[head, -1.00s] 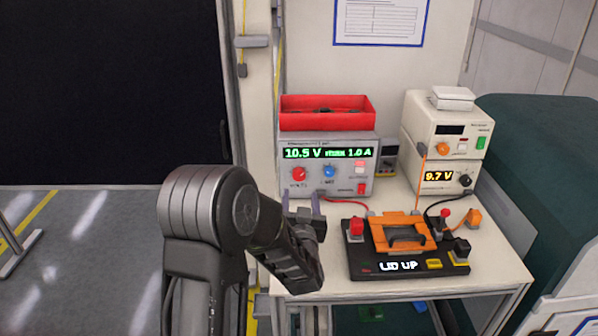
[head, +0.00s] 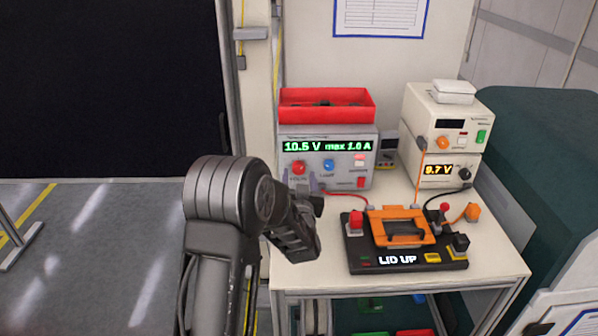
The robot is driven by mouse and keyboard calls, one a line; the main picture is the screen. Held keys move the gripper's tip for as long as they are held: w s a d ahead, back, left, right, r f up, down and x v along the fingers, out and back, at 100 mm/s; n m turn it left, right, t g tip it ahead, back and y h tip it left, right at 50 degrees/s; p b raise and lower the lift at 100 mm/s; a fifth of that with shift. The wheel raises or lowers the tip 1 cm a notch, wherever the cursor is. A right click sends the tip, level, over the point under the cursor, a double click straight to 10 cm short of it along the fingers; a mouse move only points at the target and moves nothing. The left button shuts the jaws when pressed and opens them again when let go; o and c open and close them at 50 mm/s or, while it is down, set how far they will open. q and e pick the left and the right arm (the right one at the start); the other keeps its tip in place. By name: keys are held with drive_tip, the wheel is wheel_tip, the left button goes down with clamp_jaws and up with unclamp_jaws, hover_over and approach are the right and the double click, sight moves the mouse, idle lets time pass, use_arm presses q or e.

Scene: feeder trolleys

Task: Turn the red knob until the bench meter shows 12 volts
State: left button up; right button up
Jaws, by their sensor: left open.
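The red knob (head: 299,167) is on the front of a grey power supply (head: 350,184) at the back left of the bench. The supply's green display (head: 327,147) reads 10.5 V max 1.0 A. A cream instrument (head: 411,168) at the right, which looks like the bench meter, shows 9.7 V in amber. My right gripper is not in view.
A blue knob (head: 329,165) sits right of the red one. A red bin (head: 326,104) stands on the supply. A black fixture (head: 408,262) reading LID UP, with an orange lid frame (head: 379,231), is at the front. Red and black leads cross the bench top (head: 318,283).

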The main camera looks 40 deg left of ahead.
sight(299, 168)
use_arm(q)
drive_tip(key=shift+x, duration=1.15)
drive_tip(key=shift+c, duration=0.3)
clamp_jaws()
